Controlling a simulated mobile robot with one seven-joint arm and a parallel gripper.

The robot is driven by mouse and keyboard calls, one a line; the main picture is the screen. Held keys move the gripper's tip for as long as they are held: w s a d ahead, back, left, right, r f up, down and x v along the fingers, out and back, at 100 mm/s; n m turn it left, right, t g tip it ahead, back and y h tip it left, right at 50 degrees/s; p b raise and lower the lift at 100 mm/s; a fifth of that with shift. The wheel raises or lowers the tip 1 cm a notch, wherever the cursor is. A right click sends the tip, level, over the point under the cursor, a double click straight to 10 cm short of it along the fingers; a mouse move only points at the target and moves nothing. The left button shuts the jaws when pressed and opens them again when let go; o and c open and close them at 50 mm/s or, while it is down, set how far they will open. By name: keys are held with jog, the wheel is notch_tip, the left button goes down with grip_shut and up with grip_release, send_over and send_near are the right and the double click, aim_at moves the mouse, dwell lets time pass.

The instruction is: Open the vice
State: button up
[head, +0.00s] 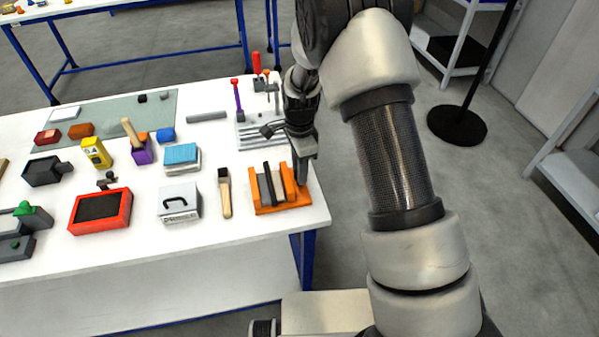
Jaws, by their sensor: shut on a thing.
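The orange block with upright plates (282,208) at the table's front right corner looks like the vice. Its base is flat, and dark and light grey pieces stand between its orange uprights. My gripper (304,178) reaches down from above to the right end of the vice. Its fingers appear shut on the vice's rightmost part. The fingertips and the exact spot they hold are small and partly hidden.
A wooden-handled brush (225,192) and a grey box with a black handle (180,204) lie left of the vice. A grey plate with upright tools (258,130) stands behind. The table's right edge is close; beyond is open floor.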

jog(key=n+b, duration=0.2)
jog(key=n, duration=0.4)
jog(key=shift+n, duration=0.4)
jog(key=shift+s+a+f, duration=0.1)
jog(key=shift+s+a, duration=0.1)
jog(key=shift+a, duration=0.05)
dwell(0.7)
jog(key=o, duration=1.1)
jog(key=shift+c, duration=0.2)
jog(key=shift+w, duration=0.1)
